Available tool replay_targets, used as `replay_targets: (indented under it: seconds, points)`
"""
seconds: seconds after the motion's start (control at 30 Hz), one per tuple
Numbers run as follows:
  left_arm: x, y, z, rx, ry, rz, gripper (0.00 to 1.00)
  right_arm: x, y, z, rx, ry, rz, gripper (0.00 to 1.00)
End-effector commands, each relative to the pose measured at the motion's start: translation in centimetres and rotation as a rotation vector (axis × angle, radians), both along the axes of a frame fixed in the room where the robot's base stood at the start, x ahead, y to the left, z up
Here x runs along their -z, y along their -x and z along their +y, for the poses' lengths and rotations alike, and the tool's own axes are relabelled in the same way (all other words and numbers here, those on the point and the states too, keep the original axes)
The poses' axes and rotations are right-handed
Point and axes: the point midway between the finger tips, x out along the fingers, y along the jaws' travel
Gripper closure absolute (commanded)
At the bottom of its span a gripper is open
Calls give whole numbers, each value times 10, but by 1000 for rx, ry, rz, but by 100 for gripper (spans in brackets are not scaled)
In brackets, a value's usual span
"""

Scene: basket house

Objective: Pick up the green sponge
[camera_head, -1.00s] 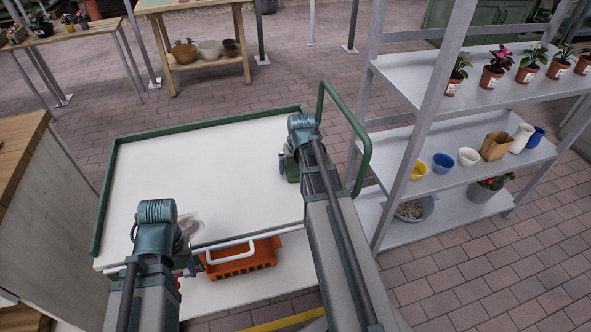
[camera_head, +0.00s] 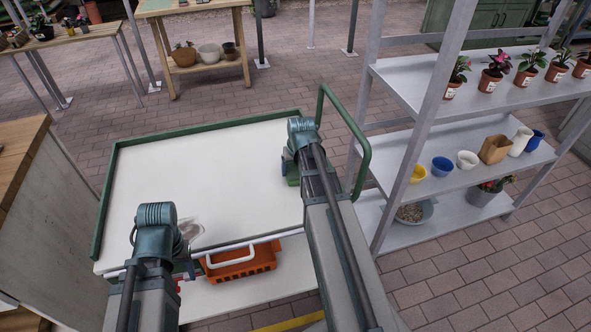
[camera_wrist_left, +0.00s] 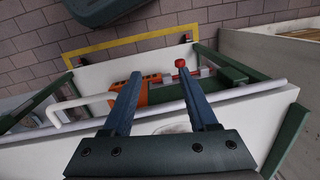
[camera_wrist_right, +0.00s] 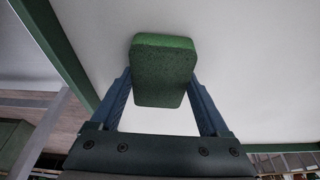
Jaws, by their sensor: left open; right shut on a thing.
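The green sponge (camera_wrist_right: 162,72) is between the fingers of my right gripper (camera_wrist_right: 165,88), which is shut on it. In the head view, my right gripper (camera_head: 292,160) is at the right side of the white cart top, and part of the sponge (camera_head: 292,173) shows below it, close to the surface. From the wrist view I cannot tell whether it touches the surface. My left gripper (camera_wrist_left: 158,80) is open and empty at the cart's near edge. Its fingers are mostly hidden by my arm in the head view.
The white cart (camera_head: 200,175) has a green rim and a green handle (camera_head: 360,150) at right. An orange basket (camera_head: 240,266) with a white handle sits on its lower shelf. A grey shelf (camera_head: 425,125) with pots stands close at right. The cart top's middle is clear.

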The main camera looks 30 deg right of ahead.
Motion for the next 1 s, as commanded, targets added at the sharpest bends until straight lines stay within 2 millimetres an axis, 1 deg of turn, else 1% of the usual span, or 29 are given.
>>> replay_targets:
  seconds: [0.03, 0.17, 0.27, 0.5, 0.6, 0.77, 1.0]
  points:
    - [-7, 0, 0, 0, 0, 0, 41, -7, 0, 0, 0, 0, 0, 72]
    - [-21, 0, 0, 0, 0, 0, 41, -21, 0, 0, 0, 0, 0, 72]
    - [-35, 0, 0, 0, 0, 0, 41, -35, 0, 0, 0, 0, 0, 72]
    - [-75, 0, 0, -1, 0, 0, 41, -75, 0, 0, 0, 0, 0, 72]
    - [-89, 0, 0, -1, 0, 0, 41, -89, 0, 0, 0, 0, 0, 72]
    - [-101, 0, 0, -1, 0, 0, 41, -101, 0, 0, 0, 0, 0, 72]
    - [-100, 0, 0, -1, 0, 0, 41, -100, 0, 0, 0, 0, 0, 72]
